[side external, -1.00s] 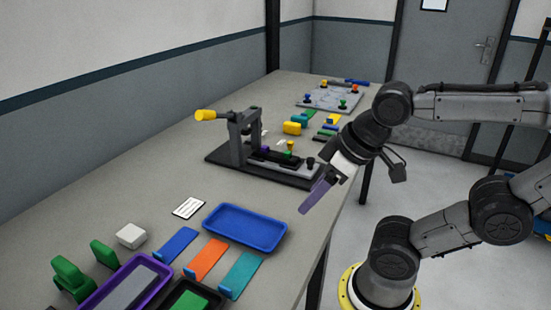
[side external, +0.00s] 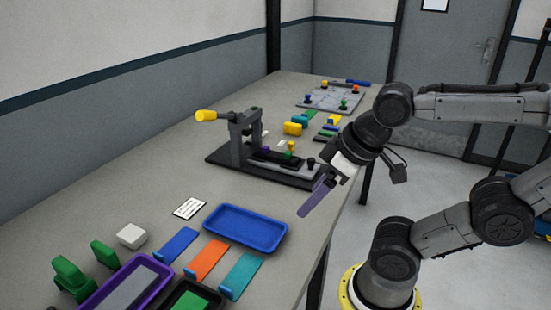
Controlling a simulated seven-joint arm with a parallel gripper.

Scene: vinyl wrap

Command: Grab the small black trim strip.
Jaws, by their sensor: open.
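My gripper (side external: 306,210) hangs over the table's right edge, to the right of and in front of the clamp fixture. Its long purple finger points down and left; the fingers overlap in this view, and I see nothing held between them. It is open. I cannot identify the small black trim strip with certainty. A black strip-like piece (side external: 276,158) lies along the clamp fixture (side external: 215,158), and small dark strips (side external: 327,134) lie among coloured ones behind it. My gripper is apart from both.
A blue tray (side external: 245,246) and blue, orange and teal flat pieces (side external: 207,259) lie on the near table (side external: 150,183). A purple-rimmed tray (side external: 161,265) and green holders (side external: 72,276) stand at lower left. A grey board with knobs (side external: 320,99) lies at the far end. The left middle is clear.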

